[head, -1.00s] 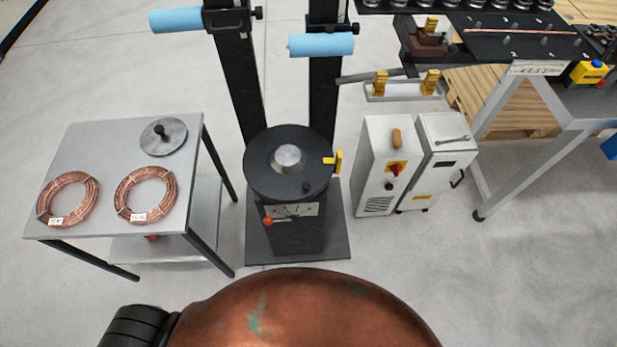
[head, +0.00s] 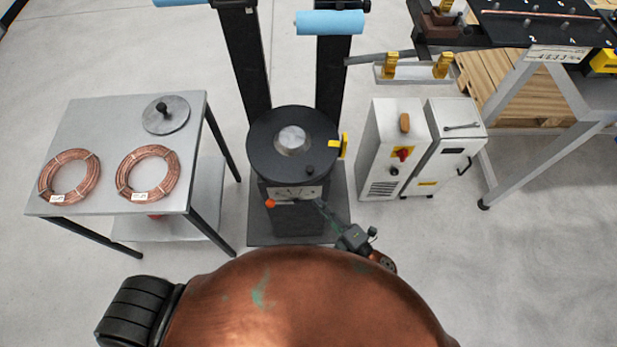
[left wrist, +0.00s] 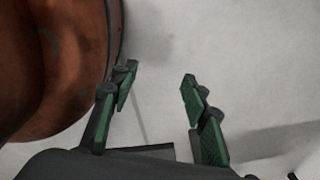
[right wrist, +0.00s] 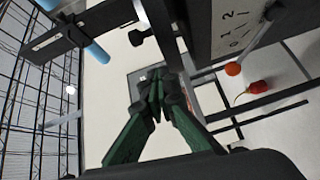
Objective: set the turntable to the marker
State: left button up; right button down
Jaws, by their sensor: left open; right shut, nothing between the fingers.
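The turntable (head: 265,150) is a round black disc with a silver hub on a dark pedestal. A small black knob (head: 310,170) stands near its front-right rim. The yellow marker (head: 344,146) is at the disc's right edge, and the knob sits in front of it, apart from it. My right gripper (head: 320,206) is shut and empty in front of the pedestal, below the disc in the picture. In the right wrist view its closed fingertips (right wrist: 157,85) appear apart from the knob (right wrist: 137,38). My left gripper (left wrist: 160,92) is open and empty over floor, outside the head view.
A dial panel with an orange-tipped lever (head: 270,203) is on the pedestal's front. A table (head: 90,120) with copper coils stands left. A white cabinet (head: 385,150) stands close on the right. Two black posts with blue rollers (head: 330,22) rise behind.

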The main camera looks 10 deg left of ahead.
aim_at(307, 178)
jog(key=shift+n+y, duration=0.4)
jog(key=shift+n, duration=0.1)
jog(key=w+a, duration=0.1)
jog(key=a, duration=0.2)
jog(key=w+a+r, duration=0.1)
jog(key=w+a, duration=0.1)
jog(key=a, duration=0.1)
jog(key=w+a+r, duration=0.1)
jog(key=a, duration=0.2)
jog(key=shift+w+r, duration=0.15)
jog(key=shift+r, duration=0.1)
jog(key=shift+w+d+f+b, duration=0.15)
jog(key=shift+w+d+b, duration=0.2)
jog(key=shift+w+d, duration=0.7)
pick_arm(q)
jog(key=shift+s+d+f, duration=0.1)
jog(key=shift+s+f, duration=0.15)
jog(key=shift+s, duration=0.2)
jog(key=shift+s+f, duration=0.2)
jog(key=shift+s, duration=0.25)
pick_arm(e)
jog(key=shift+w+d, duration=0.25)
jog(key=shift+d, duration=0.1)
pick_arm(q)
jog(key=shift+s, duration=0.1)
pick_arm(e)
jog(key=shift+d, duration=0.1)
